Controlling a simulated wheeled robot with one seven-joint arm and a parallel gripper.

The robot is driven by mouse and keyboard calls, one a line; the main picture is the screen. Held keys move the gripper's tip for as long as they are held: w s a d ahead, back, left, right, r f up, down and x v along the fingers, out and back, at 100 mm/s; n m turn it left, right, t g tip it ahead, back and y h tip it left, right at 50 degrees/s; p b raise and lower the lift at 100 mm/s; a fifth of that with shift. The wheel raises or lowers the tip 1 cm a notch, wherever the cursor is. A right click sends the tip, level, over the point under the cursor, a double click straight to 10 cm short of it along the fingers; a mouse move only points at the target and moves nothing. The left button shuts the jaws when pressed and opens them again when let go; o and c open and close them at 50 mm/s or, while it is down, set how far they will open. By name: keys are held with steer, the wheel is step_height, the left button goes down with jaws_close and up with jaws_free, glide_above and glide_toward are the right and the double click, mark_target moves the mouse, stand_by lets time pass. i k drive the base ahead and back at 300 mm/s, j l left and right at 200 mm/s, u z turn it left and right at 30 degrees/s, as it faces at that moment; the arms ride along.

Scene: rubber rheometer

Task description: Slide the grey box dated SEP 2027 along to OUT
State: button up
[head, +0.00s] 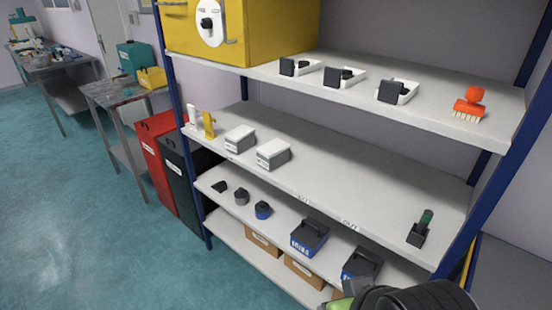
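Two grey-white boxes stand side by side on the second shelf in the head view: a left box (240,138) and a right box (273,154). Each has a label on its front, but the print is too small to read, so I cannot tell which is dated SEP 2027. The right marking (350,222) may read OUT; the left marking (303,197) is not legible. Part of my arm shows at the bottom right, well away from the boxes; my gripper's fingers are not visible.
The second shelf (365,175) is bare between the boxes and a dark holder with a green-handled tool (421,228). White and yellow bottles (208,125) stand left of the boxes. Blue posts (500,190) bound the rack. Blue bins (310,236) stand on the shelf below.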

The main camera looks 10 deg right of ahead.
mark_target(271, 155)
steer(key=i+j+z, duration=0.1)
steer(key=i+j, duration=1.6)
steer(key=i, duration=0.15)
